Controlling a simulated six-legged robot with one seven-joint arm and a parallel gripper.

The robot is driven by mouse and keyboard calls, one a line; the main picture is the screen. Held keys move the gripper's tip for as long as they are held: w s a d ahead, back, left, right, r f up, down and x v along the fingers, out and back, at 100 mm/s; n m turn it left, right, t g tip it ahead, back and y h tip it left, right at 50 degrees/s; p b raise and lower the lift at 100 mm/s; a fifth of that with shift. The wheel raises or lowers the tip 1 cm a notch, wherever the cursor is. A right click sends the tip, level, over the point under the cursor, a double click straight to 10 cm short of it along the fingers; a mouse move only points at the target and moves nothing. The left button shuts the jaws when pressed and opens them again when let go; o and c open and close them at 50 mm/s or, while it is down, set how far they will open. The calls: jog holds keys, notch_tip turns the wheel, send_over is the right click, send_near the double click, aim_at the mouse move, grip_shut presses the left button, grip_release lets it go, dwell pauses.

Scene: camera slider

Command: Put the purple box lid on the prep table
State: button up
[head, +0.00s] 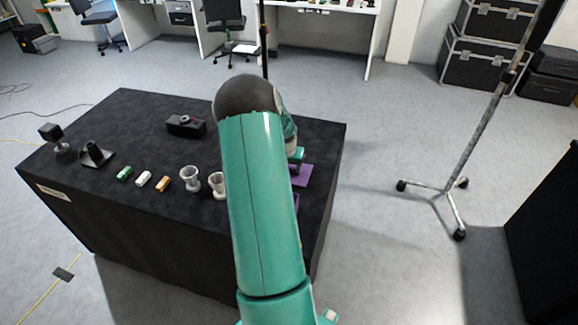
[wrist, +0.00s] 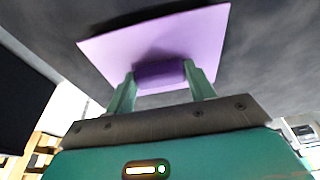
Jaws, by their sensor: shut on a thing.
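The purple lid (wrist: 185,35) is a flat square plate with a darker purple handle (wrist: 160,75) in the wrist view. My gripper (wrist: 162,78) is shut on that handle, one finger on each side. In the head view the purple lid (head: 303,174) shows at the right side of the black-covered table (head: 130,112), beside my arm. Whether it touches the cloth I cannot tell. A second purple piece (head: 296,203) shows just nearer, mostly hidden by my arm. The gripper fingers are hidden in the head view.
On the table are a black camera-like box (head: 186,126), two pale cups (head: 190,178), small green, white and orange blocks (head: 143,179) and black stands at left. A wheeled metal stand (head: 448,190) is on the floor at right. A black object (head: 548,225) stands at the right edge.

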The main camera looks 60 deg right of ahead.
jog(key=shift+f, duration=0.3)
jog(key=o, duration=1)
jog(key=shift+o, duration=0.2)
jog(key=shift+r, duration=1.5)
jog(key=shift+r, duration=2)
